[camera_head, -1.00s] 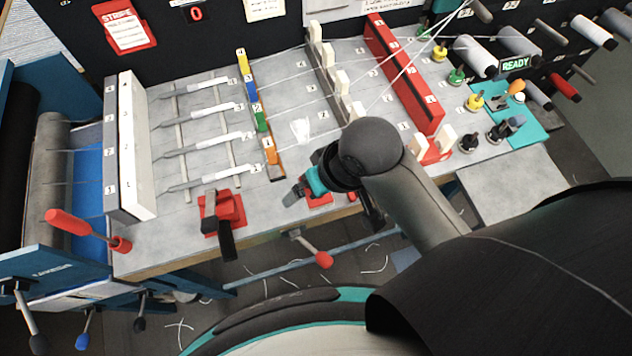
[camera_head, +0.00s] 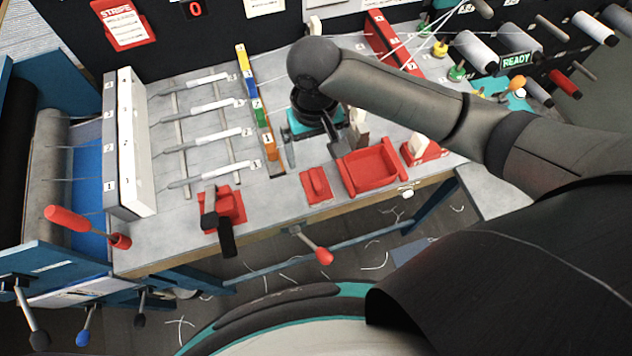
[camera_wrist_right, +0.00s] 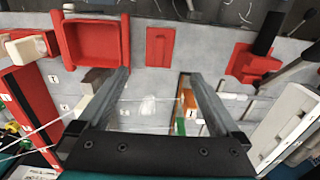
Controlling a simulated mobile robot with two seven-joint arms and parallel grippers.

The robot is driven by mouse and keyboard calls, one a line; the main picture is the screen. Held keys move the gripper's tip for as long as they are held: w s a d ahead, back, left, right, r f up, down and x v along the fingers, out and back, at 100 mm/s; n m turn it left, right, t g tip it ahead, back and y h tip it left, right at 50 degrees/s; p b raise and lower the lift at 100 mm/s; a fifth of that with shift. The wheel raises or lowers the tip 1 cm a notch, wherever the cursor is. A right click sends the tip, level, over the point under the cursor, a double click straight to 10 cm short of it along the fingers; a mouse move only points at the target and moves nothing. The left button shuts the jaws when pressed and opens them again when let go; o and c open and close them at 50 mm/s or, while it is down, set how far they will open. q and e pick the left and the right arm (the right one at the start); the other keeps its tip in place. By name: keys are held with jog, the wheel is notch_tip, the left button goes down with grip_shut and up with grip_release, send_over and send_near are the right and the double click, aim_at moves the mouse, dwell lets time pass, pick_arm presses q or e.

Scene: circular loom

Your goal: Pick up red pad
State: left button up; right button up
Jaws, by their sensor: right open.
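The likely red pad (camera_head: 316,185) is a small flat red piece with a raised middle strip. It lies near the table's front edge; in the right wrist view it is at the top centre (camera_wrist_right: 160,47). My right gripper (camera_head: 311,148) is above the table, behind the pad in the head view. In the wrist view its two fingers (camera_wrist_right: 160,75) are spread apart, with nothing held between them. The pad appears beyond the fingertips, apart from them. My left gripper is out of view.
An open red tray (camera_head: 372,169) sits right of the pad. A red clamp with a black handle (camera_head: 226,208) sits left. A coloured numbered strip (camera_head: 254,100) is behind. A white crumpled bit (camera_wrist_right: 148,105) lies below the fingers. Threads cross the wrist view's left side.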

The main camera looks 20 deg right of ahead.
aim_at(316, 178)
notch_tip(316, 178, down, 7)
jog(key=shift+f+b, duration=0.1)
jog(key=shift+b, duration=0.2)
jog(key=shift+f, duration=2.7)
jog(key=shift+d, duration=0.1)
jog(key=c, duration=1.4)
notch_tip(316, 178, up, 20)
jog(key=p, duration=0.2)
